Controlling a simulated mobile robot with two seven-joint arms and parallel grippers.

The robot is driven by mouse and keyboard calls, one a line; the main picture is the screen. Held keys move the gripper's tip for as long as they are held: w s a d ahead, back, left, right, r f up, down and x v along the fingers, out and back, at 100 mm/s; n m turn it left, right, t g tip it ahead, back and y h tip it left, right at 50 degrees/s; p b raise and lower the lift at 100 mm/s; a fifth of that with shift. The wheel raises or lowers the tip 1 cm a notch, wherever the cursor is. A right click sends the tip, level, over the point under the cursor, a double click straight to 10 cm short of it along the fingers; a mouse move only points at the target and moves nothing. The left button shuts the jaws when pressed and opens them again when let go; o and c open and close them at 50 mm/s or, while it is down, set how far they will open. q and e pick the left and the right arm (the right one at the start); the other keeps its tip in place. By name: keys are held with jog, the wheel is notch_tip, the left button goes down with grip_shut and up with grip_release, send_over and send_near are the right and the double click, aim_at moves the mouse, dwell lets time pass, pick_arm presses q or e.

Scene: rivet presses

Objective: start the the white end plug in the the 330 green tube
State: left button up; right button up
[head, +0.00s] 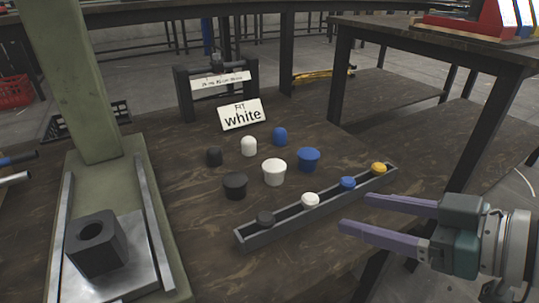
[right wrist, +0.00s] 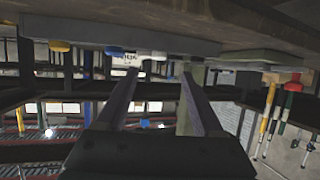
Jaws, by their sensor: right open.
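A white end plug (head: 310,200) sits in the long grey tray (head: 262,231), between a black plug (head: 265,218) and a blue plug (head: 348,183). My right gripper (head: 341,211) is open and empty to the right of the tray, its fingers pointing left toward the white plug but apart from it. In the right wrist view a white plug (right wrist: 154,56) shows beyond and between the open fingers (right wrist: 160,76). Greenish tubes (right wrist: 284,118) show at the right of that view, among others; I cannot tell which is the 330 one. My left gripper is not in view.
A yellow plug (head: 379,168) is at the tray's far end. Loose white (head: 274,172), blue (head: 308,159) and black (head: 235,186) plugs stand behind the tray. A card reading "FIT white" (head: 241,114) stands behind them. A press with a black block (head: 97,247) stands left.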

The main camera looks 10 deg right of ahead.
aim_at(312, 197)
jog(key=shift+x, duration=1.05)
jog(key=shift+w+a+f+b, duration=0.2)
jog(key=shift+w+a+b, duration=0.2)
jog(key=b+x, duration=0.1)
jog(key=x, duration=0.3)
jog(key=shift+w+r+b, duration=0.15)
jog(key=shift+w+b, duration=0.1)
jog(key=shift+b, duration=0.1)
jog(key=shift+w+a, duration=0.25)
jog(key=shift+w, duration=0.05)
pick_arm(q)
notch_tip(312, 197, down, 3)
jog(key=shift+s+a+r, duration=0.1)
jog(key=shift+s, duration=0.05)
pick_arm(e)
jog(key=shift+s, duration=0.1)
jog(key=shift+c, duration=0.2)
grip_shut()
